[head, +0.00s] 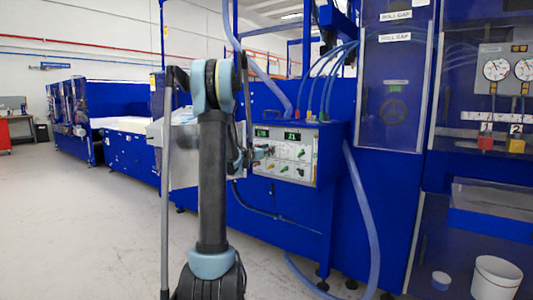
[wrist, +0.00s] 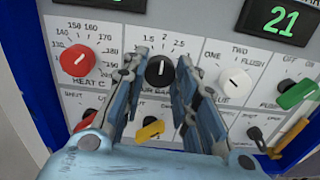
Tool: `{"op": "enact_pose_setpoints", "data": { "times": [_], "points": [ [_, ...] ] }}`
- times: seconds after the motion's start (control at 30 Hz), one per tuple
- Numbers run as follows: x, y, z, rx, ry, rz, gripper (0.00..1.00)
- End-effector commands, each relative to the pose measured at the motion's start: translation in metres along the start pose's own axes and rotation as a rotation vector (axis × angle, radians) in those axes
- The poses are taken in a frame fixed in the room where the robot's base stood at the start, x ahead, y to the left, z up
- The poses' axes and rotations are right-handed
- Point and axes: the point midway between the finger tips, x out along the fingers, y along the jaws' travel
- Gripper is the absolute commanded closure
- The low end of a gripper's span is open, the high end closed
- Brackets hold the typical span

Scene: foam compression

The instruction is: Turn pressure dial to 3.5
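The pressure dial is a black round knob (wrist: 159,72) with a white pointer mark on the control panel (head: 303,150). Its mark points up, close to 2 on a scale where 1.5, 2 and 2.5 show. The label below it is partly hidden by my fingers; "BAR" can be read. My gripper (wrist: 161,57) is open, with one finger on each side of the black knob. I cannot tell whether either finger touches it. In the head view, my gripper (head: 262,152) is at the left part of the panel front, small and partly hidden by my arm.
A red heat knob (wrist: 77,60) is left of the dial and a white selector knob (wrist: 235,82) is right. A yellow switch (wrist: 150,130) sits below, and green handles (wrist: 298,94) are at the right. A green display (wrist: 277,20) reads 21. Hoses (head: 327,80) rise above the panel.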

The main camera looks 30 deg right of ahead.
Motion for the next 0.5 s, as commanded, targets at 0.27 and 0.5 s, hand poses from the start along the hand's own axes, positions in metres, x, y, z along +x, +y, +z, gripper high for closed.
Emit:
{"op": "enact_pose_setpoints", "data": {
  "times": [0.27, 0.5],
  "points": [
    [0.0000, 0.0013, 0.0003, 0.012, 0.000, 0.002, 0.97],
    [0.0000, 0.0014, 0.0004, 0.105, 0.000, 0.003, 0.97]
  ]
}}
